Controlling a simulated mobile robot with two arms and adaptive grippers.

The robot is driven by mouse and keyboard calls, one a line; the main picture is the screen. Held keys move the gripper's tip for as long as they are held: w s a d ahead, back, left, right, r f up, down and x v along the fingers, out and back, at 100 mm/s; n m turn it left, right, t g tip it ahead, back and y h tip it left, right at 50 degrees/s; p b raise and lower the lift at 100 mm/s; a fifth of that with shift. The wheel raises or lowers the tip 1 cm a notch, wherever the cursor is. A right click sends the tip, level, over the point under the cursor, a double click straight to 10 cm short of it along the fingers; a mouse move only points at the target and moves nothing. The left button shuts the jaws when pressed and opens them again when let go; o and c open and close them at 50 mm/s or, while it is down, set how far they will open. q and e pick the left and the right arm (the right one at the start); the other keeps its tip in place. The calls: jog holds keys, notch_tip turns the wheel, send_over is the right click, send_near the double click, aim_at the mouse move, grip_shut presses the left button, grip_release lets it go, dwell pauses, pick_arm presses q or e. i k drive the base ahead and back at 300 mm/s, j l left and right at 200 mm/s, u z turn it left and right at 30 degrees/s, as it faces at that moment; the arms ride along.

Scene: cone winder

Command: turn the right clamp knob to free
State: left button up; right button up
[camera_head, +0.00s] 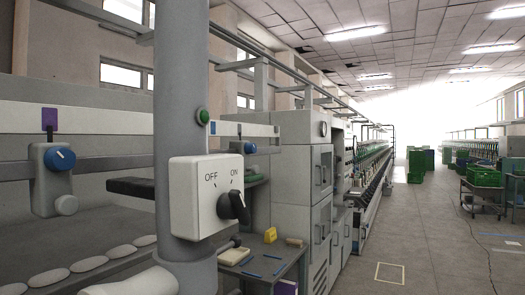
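A blue knob (61,159) sits on a grey clamp block (47,185) on the rail at the left. A smaller round grey knob (66,205) is low on that block. I cannot read either blue knob's setting. A white switch box (190,197) on the post bears the words OFF and ON and a black rotary handle (233,207) on its right side. Neither of my grippers is in view.
Several white oval pieces (88,263) lie in a row at lower left. A side table (290,258) holds small yellow and blue items. The aisle floor (425,240) at right is open.

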aim_at(250, 149)
jog(key=u, duration=0.25)
jog(key=i+l+u, duration=0.15)
jog(key=u, duration=0.15)
jog(key=i+l+u, duration=0.1)
jog(key=l+u, duration=0.15)
jog(key=l, duration=0.15)
jog(key=l+u, duration=0.3)
jog(key=i+l+u, duration=0.15)
jog(key=l, duration=0.8)
jog(key=i+l+u, duration=0.15)
jog(key=l, duration=0.85)
jog(key=i+l+u, duration=0.15)
jog(key=l, duration=0.85)
jog(key=k, duration=0.05)
